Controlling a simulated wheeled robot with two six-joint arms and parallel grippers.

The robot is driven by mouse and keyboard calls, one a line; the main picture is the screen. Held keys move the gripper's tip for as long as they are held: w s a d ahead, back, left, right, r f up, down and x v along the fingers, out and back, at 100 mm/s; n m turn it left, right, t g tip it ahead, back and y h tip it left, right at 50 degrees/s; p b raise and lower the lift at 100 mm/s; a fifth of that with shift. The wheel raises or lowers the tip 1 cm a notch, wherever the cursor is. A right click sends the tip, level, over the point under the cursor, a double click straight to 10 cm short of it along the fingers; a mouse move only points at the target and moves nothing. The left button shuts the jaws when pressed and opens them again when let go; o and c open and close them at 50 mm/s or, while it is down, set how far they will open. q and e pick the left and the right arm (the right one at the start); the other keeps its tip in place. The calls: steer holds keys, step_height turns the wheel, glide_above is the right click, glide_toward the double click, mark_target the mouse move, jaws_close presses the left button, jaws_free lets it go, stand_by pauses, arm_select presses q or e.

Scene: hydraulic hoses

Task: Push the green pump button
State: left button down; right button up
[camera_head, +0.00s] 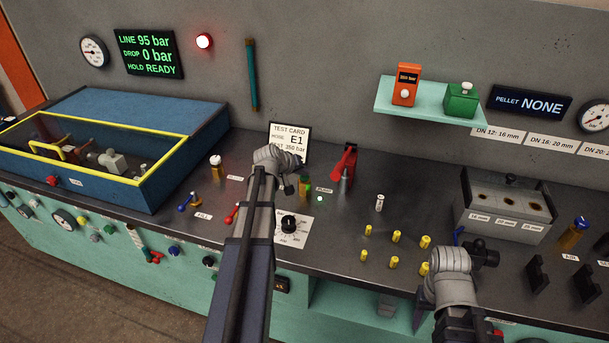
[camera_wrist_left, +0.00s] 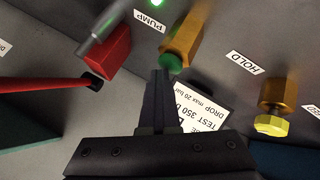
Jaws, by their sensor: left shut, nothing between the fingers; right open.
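The pump button is an amber post with a green cap (camera_wrist_left: 172,63), by the PUMP label (camera_wrist_left: 150,22) in the left wrist view. In the head view the pump button (camera_head: 305,186) shows just right of my left gripper. My left gripper (camera_wrist_left: 161,75) is shut and empty, its tips close to the green cap; whether they touch it I cannot tell. In the head view my left gripper (camera_head: 289,186) is partly hidden by its own wrist. My right gripper (camera_head: 487,256) is open and empty over the right part of the bench, its fingers hard to make out.
A red-handled lever (camera_head: 345,165) stands right of the pump button. A test card (camera_head: 289,138) is behind my left wrist. The hold button (camera_head: 216,168) is to the left, a dial (camera_head: 290,225) in front. Several yellow fittings (camera_head: 396,237) stand to the right.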

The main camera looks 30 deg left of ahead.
mark_target(303, 178)
arm_select(q)
steer(key=shift+s+f, duration=0.1)
steer(key=shift+f, duration=0.25)
steer(key=shift+d, duration=0.1)
steer(key=shift+r, duration=0.3)
steer(key=shift+r+p, duration=0.35)
steer(key=shift+p, duration=0.15)
step_height(303, 178, up, 5)
steer(key=p, duration=0.5)
steer(key=shift+r, duration=0.2)
steer(key=shift+f, duration=0.1)
